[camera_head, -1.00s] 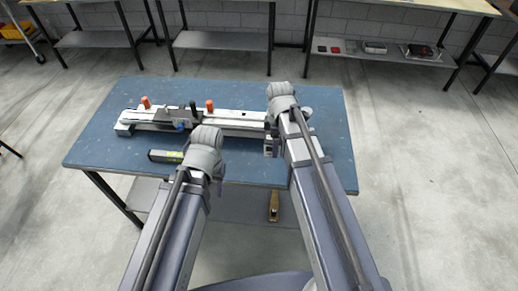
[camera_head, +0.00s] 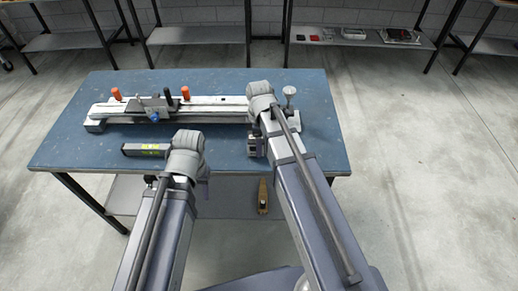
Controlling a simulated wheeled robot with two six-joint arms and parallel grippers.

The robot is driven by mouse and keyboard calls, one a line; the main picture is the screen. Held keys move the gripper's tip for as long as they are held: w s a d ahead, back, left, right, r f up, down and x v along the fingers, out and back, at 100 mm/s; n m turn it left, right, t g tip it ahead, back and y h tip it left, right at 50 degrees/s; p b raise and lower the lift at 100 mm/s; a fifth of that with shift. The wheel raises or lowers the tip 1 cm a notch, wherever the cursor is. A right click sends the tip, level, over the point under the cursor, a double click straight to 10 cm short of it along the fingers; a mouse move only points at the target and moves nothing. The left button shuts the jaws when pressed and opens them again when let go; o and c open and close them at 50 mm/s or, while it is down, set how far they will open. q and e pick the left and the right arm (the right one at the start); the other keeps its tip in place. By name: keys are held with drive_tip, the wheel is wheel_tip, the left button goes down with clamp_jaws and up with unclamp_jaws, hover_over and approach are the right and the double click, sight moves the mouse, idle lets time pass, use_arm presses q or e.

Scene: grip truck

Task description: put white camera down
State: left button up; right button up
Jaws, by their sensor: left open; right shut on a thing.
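My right gripper (camera_head: 257,145) hangs below its wrist over the right part of the blue table (camera_head: 228,158). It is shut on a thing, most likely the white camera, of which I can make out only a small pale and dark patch. The wrist and arm hide the rest. My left gripper (camera_head: 146,150) is at the table's front left, partly hidden by its own wrist. A dark body with a yellow-green label shows to the left of that wrist. The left gripper is open and seems empty.
A long pale tool rail (camera_head: 205,105) with orange handles lies across the back of the table. A round-topped metal piece (camera_head: 290,92) stands near its right end. A brown item (camera_head: 263,197) is on the lower shelf. The table's right side looks clear.

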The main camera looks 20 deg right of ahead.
use_arm(q)
drive_tip(key=shift+f, duration=0.4)
use_arm(e)
drive_tip(key=shift+f, duration=0.45)
use_arm(q)
drive_tip(key=shift+f, duration=0.1)
use_arm(e)
drive_tip(key=shift+f, duration=0.25)
drive_tip(key=o, duration=1)
drive_tip(key=shift+r, duration=0.1)
drive_tip(key=shift+c, duration=0.2)
drive_tip(key=shift+r, duration=0.1)
wheel_tip(320, 180, up, 12)
drive_tip(key=p, duration=1.2)
drive_tip(key=shift+r, duration=0.15)
use_arm(q)
wheel_tip(320, 180, up, 12)
use_arm(e)
drive_tip(key=s+a+m+h, duration=0.1)
drive_tip(key=s+a+m, duration=0.9)
drive_tip(key=s, duration=0.3)
drive_tip(key=shift+s+a+m, duration=0.35)
drive_tip(key=shift+a+m, duration=0.05)
drive_tip(key=shift+m, duration=0.1)
